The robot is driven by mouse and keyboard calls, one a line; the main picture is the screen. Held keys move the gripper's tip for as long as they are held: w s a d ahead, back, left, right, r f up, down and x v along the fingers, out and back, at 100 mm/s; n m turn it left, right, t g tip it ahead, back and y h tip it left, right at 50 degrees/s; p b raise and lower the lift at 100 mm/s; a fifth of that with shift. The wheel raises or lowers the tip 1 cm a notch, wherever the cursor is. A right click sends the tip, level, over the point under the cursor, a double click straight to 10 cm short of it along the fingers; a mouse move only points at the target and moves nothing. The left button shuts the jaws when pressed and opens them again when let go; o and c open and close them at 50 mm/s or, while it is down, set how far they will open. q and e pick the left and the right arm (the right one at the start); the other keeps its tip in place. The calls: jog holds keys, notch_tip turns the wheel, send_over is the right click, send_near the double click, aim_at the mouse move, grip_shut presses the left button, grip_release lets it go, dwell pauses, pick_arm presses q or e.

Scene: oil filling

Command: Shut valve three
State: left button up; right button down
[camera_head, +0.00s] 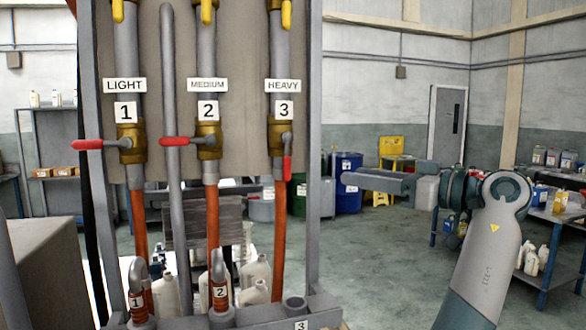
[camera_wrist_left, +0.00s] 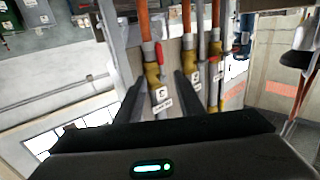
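Valve three (camera_head: 279,135) is a brass valve under the HEAVY and 3 labels. Its red handle (camera_head: 287,168) hangs down along the pipe. Valve one (camera_head: 131,142) and valve two (camera_head: 208,141) have red handles pointing sideways to the left. In the left wrist view, which is upside down, the fingers (camera_wrist_left: 158,98) are apart. Valve three (camera_wrist_left: 153,75) with its red handle (camera_wrist_left: 158,52) shows beyond the gap, not gripped.
The panel's right post (camera_head: 313,130) stands between my gripper and valve three in the picture. Orange hoses (camera_head: 279,240) run below the valves, with bottles (camera_head: 256,275) behind. Blue drums (camera_head: 348,182) stand farther back. A table with bottles (camera_head: 562,225) is at right.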

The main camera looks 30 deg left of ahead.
pick_arm(q)
jog(key=shift+a, duration=0.15)
jog(key=p, duration=0.7)
send_near(290, 167)
jog(key=a, duration=0.5)
jog(key=w+a, duration=0.1)
jog(key=a, duration=0.1)
jog(key=shift+a+r, duration=0.15)
jog(key=shift+a, duration=0.1)
jog(key=shift+w+a, duration=0.15)
jog(key=shift+a, duration=0.55)
grip_shut()
